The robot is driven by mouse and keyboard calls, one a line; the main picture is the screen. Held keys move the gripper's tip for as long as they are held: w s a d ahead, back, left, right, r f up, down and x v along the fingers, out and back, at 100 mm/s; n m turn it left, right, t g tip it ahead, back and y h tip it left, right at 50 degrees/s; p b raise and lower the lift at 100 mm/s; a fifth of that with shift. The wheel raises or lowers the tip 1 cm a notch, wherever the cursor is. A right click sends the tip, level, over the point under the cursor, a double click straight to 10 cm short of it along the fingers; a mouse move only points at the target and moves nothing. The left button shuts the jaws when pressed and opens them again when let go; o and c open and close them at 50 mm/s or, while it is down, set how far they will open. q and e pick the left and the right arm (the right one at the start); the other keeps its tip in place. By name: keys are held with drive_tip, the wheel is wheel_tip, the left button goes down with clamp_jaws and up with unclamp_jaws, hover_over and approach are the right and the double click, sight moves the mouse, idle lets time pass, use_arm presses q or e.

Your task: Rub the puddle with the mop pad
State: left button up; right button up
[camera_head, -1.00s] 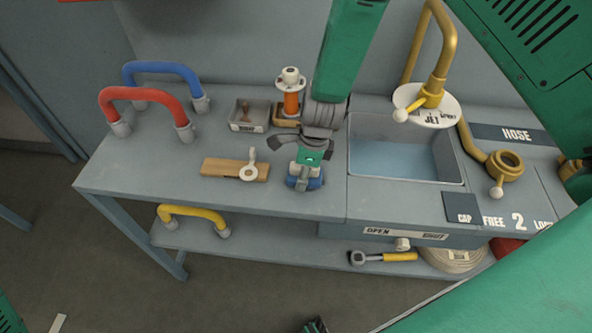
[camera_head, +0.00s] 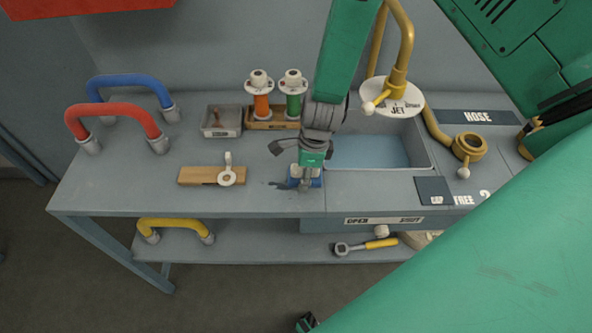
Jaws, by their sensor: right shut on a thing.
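The mop pad is a small blue block (camera_head: 316,183) with a pale upper part, on the bench top near its front edge. My right gripper (camera_head: 307,178) points down and is shut on it, hiding much of it. The puddle seems to be the small dark patch (camera_head: 277,184) just left of the pad. Any part of it under the pad is hidden.
A wooden board with a white lever (camera_head: 197,175) lies to the left. Behind are a grey tray (camera_head: 221,122), an orange plug (camera_head: 262,104) and a green plug (camera_head: 293,105). The sink (camera_head: 370,152) is right. Red (camera_head: 112,113) and blue (camera_head: 128,81) handles stand at far left.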

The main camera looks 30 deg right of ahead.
sight(288, 178)
drive_tip(key=shift+s+a, duration=0.45)
drive_tip(key=shift+s, duration=0.05)
drive_tip(key=shift+w+a+r+p, duration=0.1)
drive_tip(key=shift+w+a+p, duration=0.6)
drive_tip(key=shift+w+a, duration=0.4)
drive_tip(key=shift+w+a+p, duration=0.1)
drive_tip(key=shift+w+a, duration=0.2)
drive_tip(key=shift+a, duration=0.3)
drive_tip(key=shift+w+a+p, duration=0.1)
drive_tip(key=shift+w+a, duration=0.15)
drive_tip(key=shift+a, duration=0.35)
drive_tip(key=shift+w+a+p, duration=0.1)
drive_tip(key=shift+w+a, duration=0.2)
drive_tip(key=shift+a, duration=0.3)
drive_tip(key=shift+w+a, duration=0.65)
drive_tip(key=shift+a, duration=0.25)
drive_tip(key=shift+w+a+p, duration=0.25)
drive_tip(key=shift+a+p, duration=0.05)
drive_tip(key=shift+a, duration=0.3)
